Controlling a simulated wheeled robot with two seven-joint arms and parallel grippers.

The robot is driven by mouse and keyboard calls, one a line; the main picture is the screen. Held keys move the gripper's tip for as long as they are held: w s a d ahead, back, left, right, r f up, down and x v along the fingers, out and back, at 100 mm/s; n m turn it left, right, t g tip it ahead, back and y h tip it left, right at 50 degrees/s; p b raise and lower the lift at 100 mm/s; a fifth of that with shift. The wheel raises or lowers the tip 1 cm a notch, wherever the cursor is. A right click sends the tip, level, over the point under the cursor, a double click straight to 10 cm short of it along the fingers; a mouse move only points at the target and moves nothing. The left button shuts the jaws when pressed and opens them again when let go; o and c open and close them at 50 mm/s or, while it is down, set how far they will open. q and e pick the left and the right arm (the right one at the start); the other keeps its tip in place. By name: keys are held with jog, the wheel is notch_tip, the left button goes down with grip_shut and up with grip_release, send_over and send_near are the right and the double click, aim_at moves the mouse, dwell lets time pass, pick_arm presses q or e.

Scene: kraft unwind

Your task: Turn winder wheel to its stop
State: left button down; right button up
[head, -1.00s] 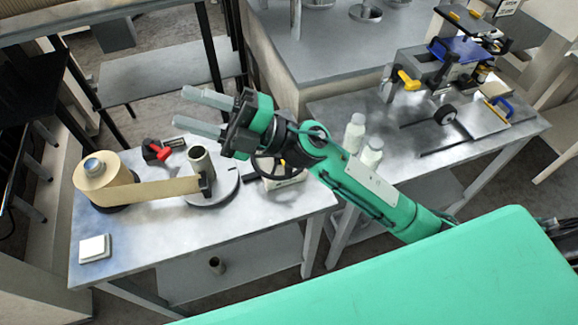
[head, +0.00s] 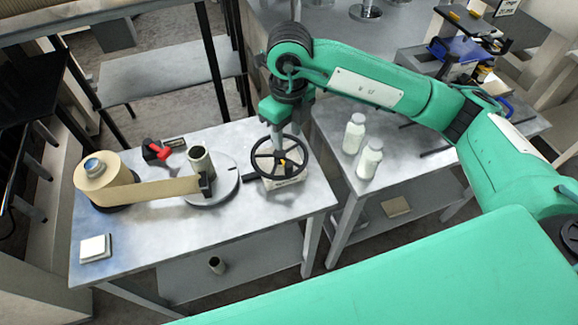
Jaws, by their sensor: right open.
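The winder wheel (head: 257,167) is a black spoked handwheel on a small pale housing (head: 290,179), at the right end of the near metal table. A small yellow part shows near its hub. My right gripper (head: 276,139) points down at the wheel's far rim, with its jaws open. I cannot tell whether its fingers touch the rim or straddle it. A brown kraft roll (head: 118,176) stands at the left, and its paper strip (head: 155,192) runs to a grey tube (head: 200,160) on a round plate (head: 226,186). My left gripper is not in view.
A red-and-black tool (head: 158,151) lies behind the strip. A white square pad (head: 95,248) lies at the table's front left corner. Two white bottles (head: 354,134) stand on the right table, near my right arm. The near table's front middle is clear.

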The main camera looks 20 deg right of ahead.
aim_at(289, 165)
jog(key=f+p, duration=0.1)
jog(key=f, duration=0.3)
jog(key=f+p, duration=0.1)
jog(key=f, duration=0.4)
jog(key=f+p, duration=0.2)
jog(key=f, duration=0.2)
jog(key=shift+d+f, duration=0.25)
jog(key=shift+f, duration=0.1)
grip_shut()
